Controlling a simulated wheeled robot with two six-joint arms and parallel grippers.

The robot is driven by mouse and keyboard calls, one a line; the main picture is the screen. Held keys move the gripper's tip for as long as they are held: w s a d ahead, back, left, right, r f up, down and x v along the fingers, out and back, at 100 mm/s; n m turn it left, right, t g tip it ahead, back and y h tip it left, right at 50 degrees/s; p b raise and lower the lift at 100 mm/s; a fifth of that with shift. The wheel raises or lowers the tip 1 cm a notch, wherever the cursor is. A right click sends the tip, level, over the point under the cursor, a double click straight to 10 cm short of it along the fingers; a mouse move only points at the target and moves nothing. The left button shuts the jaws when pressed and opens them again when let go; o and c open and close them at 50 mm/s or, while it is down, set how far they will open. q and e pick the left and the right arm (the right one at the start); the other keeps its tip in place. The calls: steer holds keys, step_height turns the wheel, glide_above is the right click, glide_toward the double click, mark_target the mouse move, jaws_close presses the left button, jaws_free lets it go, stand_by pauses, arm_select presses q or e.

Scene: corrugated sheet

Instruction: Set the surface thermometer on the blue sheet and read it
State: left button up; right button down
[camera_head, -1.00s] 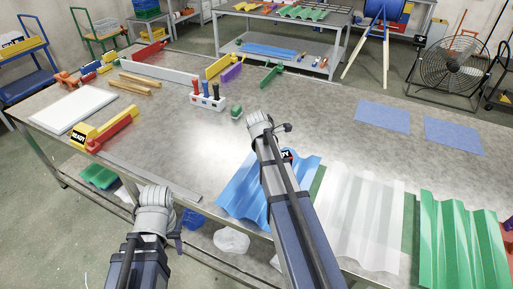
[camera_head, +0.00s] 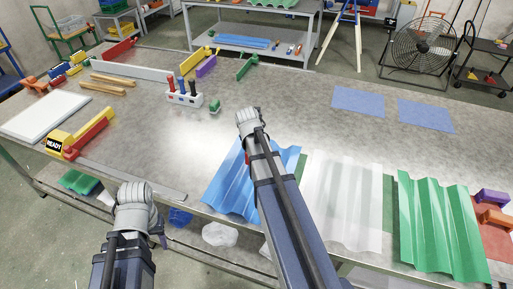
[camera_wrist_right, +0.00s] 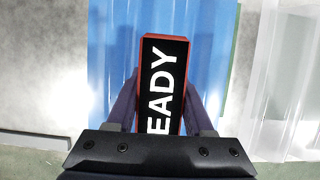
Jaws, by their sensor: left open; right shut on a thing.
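The surface thermometer (camera_wrist_right: 163,50) appears to be the red-cased block with a black READY display in the right wrist view. My right gripper (camera_wrist_right: 162,100) is shut on it, one finger on each side. The blue corrugated sheet (camera_wrist_right: 108,40) lies under it; I cannot tell whether they touch. In the head view the blue sheet (camera_head: 228,185) lies at the table's front edge, partly behind my right arm, which hides most of the thermometer. My left gripper (camera_head: 157,239) is open in front of the table's front edge, mostly hidden by its wrist.
A white translucent sheet (camera_head: 343,195) and a green corrugated sheet (camera_head: 435,220) lie right of the blue one. A yellow block with a READY display (camera_head: 68,140), a white board (camera_head: 45,115) and a tool holder (camera_head: 185,98) stand left. The table's middle is clear.

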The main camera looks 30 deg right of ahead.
steer(key=shift+f, duration=0.15)
step_height(320, 180, down, 8)
steer(key=b, duration=0.8)
steer(key=shift+f+b, duration=0.15)
steer(key=shift+b, duration=0.2)
steer(key=shift+f, duration=0.2)
steer(key=shift+c, duration=1)
jaws_free()
steer(key=shift+r, duration=0.1)
steer(key=p+v, duration=0.7)
steer(key=shift+s+a+r, duration=0.1)
steer(key=shift+a+r, duration=0.05)
steer(key=shift+r, duration=0.15)
